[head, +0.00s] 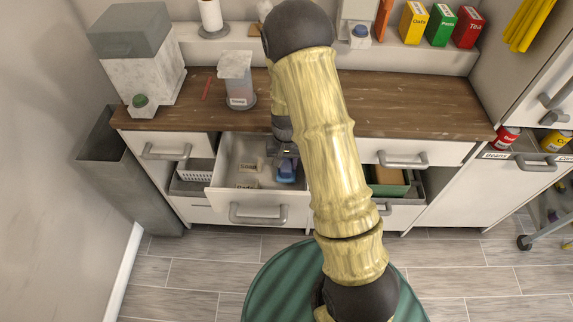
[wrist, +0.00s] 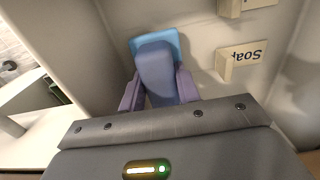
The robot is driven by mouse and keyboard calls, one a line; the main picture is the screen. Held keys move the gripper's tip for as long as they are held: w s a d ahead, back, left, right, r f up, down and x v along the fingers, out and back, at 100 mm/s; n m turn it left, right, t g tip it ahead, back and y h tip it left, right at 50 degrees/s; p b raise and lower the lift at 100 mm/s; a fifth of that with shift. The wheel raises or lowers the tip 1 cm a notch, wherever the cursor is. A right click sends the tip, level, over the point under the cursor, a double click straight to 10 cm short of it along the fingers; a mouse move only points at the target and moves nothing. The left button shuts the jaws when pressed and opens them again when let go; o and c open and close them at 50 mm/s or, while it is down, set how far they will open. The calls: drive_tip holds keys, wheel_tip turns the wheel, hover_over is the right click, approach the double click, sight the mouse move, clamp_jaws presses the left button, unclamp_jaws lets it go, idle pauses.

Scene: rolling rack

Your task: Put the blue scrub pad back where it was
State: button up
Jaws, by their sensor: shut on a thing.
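The blue scrub pad (head: 287,174) is inside the open drawer (head: 225,202), toward its right side. In the wrist view it shows a darker blue upper part (wrist: 155,70) and a light blue edge behind it. My gripper (wrist: 159,84) has a purple finger on each side of the darker part and is shut on it. In the head view my gripper (head: 286,150) reaches down into the drawer. A small block labelled Soap (wrist: 243,58) stands on the drawer floor beside the pad. I cannot tell whether the pad touches the floor.
A second labelled block (head: 247,186) stands near the drawer front. A white basket (head: 194,177) sits in a compartment to the left. A green and brown box (head: 388,180) sits in one to the right.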

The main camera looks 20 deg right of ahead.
sight(287, 162)
drive_tip(key=shift+f, duration=0.7)
drive_tip(key=shift+f, duration=0.1)
drive_tip(key=o, duration=1)
wheel_tip(287, 162, up, 12)
drive_tip(key=shift+r, duration=0.1)
